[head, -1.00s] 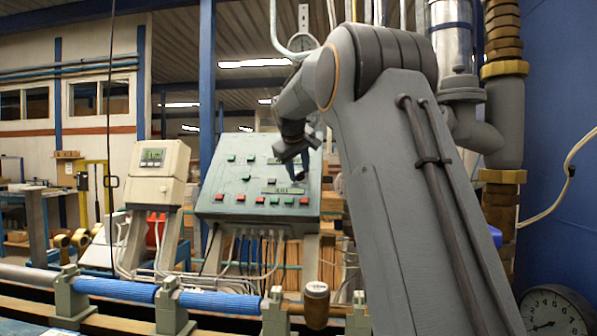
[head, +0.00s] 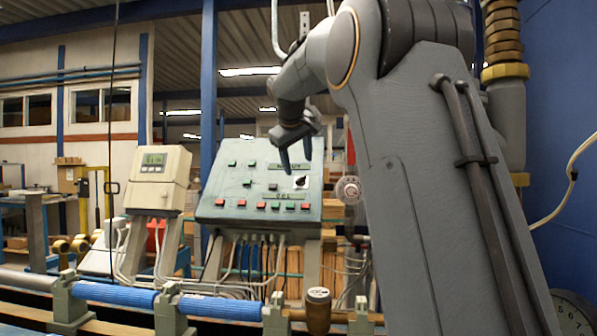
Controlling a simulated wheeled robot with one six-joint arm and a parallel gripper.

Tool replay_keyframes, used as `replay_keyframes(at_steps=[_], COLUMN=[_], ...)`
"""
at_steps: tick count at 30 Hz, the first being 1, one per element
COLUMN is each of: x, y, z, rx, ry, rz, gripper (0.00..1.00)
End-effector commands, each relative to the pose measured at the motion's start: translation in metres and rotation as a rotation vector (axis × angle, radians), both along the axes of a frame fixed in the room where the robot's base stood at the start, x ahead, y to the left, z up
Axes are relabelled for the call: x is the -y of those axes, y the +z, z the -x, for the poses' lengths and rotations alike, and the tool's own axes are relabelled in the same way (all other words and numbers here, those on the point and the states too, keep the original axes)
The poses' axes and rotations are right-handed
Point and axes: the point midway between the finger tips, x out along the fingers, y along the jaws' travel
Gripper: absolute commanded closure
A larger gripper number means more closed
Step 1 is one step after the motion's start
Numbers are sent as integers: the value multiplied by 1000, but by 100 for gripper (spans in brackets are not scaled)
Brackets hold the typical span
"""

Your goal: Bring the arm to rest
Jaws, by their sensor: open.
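My arm fills the right half of the head view, with its elbow high and its forearm reaching down to the left. My gripper (head: 295,160) hangs at the forearm's end, with its fingers pointing down. It is open and nothing shows between the fingers. It appears in front of the upper right of the sloped control panel (head: 235,212), which has red and green buttons and a dark knob (head: 299,182). I cannot tell the exact gap, but no contact shows.
A beige meter box (head: 160,178) with a display stands left of the panel. Blue pipes (head: 115,294) in clamps and a brass fitting (head: 318,311) run along the front. A round dial (head: 572,316) is at lower right. Open air lies left of my gripper.

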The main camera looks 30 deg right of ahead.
Motion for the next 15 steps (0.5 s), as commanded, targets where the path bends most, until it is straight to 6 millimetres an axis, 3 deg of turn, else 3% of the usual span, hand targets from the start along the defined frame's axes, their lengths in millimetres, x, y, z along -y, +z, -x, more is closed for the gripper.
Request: replay_keyframes(at_steps=[15], x=[-3], y=[5], z=[4], rx=[0], ry=[0], rz=[0], gripper=[47])
